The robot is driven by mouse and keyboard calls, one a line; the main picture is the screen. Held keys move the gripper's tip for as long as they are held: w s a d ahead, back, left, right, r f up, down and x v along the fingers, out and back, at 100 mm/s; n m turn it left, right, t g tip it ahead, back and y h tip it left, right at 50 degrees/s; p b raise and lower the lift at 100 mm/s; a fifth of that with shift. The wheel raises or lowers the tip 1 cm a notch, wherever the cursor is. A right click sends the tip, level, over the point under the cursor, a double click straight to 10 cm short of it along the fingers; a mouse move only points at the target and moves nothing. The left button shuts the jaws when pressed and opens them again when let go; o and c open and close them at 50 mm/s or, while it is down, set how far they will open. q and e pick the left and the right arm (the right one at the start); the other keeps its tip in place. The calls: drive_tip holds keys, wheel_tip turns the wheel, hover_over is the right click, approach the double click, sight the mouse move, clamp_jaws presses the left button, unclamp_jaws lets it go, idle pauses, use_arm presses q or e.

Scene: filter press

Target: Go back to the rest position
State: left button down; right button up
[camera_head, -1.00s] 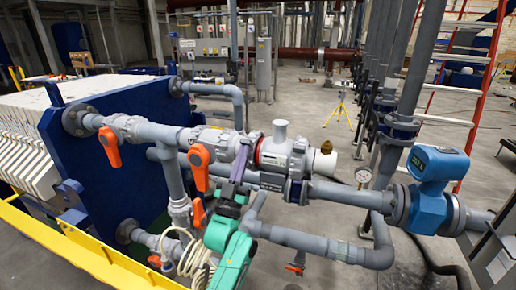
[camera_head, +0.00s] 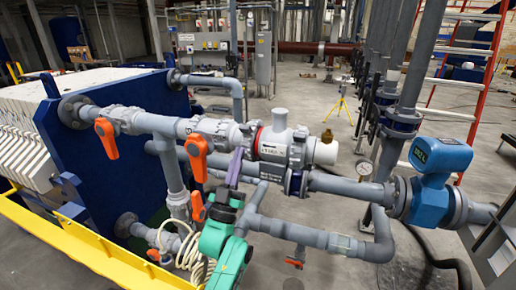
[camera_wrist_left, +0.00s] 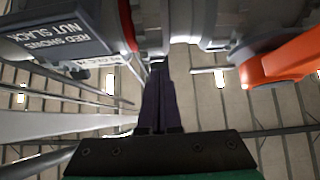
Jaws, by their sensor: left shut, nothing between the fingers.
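My left gripper (camera_head: 236,158) has dark purple fingers on a teal arm that comes up from the bottom of the head view. It is shut and empty, in front of the grey pipework (camera_head: 335,184). Its fingertips reach up beside the grey fitting with the white label (camera_head: 272,149). In the left wrist view the shut fingers (camera_wrist_left: 161,66) point up between an orange valve handle (camera_wrist_left: 282,62) on the right and a dark label plate (camera_wrist_left: 62,25) on the left. I cannot tell if the fingers touch the pipe. My right gripper is not in view.
Orange handles (camera_head: 107,139) hang from the pipes close to my left arm. A blue flow meter (camera_head: 436,170) and a pressure gauge (camera_head: 364,167) stand right of it. The blue press plate (camera_head: 85,170) and a yellow rail (camera_head: 70,250) lie left. Open floor shows beyond the pipes.

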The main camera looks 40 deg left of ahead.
use_arm(q)
drive_tip(key=v, duration=0.2)
drive_tip(key=shift+s+f, duration=0.15)
drive_tip(key=shift+f, duration=0.2)
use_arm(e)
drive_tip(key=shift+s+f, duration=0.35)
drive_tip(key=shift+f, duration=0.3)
use_arm(q)
drive_tip(key=shift+d, duration=0.1)
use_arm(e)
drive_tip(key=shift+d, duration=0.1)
